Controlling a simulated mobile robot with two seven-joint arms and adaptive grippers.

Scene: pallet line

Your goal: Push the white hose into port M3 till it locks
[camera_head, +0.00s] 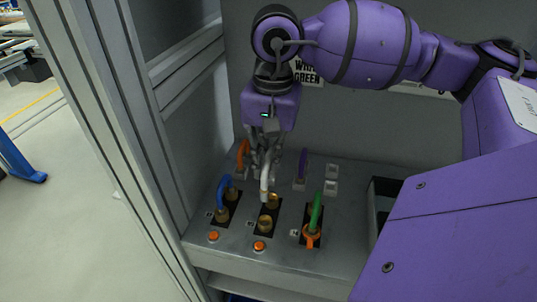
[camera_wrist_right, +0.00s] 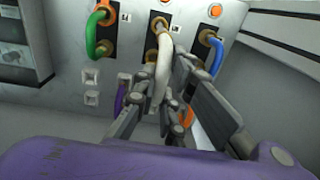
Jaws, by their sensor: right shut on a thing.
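The white hose (camera_head: 264,184) is held in my right gripper (camera_head: 266,160), above the middle black port plate. In the wrist view the fingers (camera_wrist_right: 168,92) close around the curved white hose (camera_wrist_right: 161,72). The middle plate has two brass ports: a front one (camera_head: 264,224) and a rear one (camera_head: 273,200). The hose's lower end is close beside the rear port in the head view; I cannot tell whether it touches or enters a port. The port labels are too small to read. My left gripper is out of view.
A blue hose (camera_head: 222,189) loops on the left plate. A green hose (camera_head: 316,208) with an orange collar (camera_head: 311,237) is on the right plate. Orange (camera_head: 243,153) and purple (camera_head: 302,163) hoses stand behind. Orange buttons (camera_head: 259,246) line the front. A frame post (camera_head: 110,120) rises at left.

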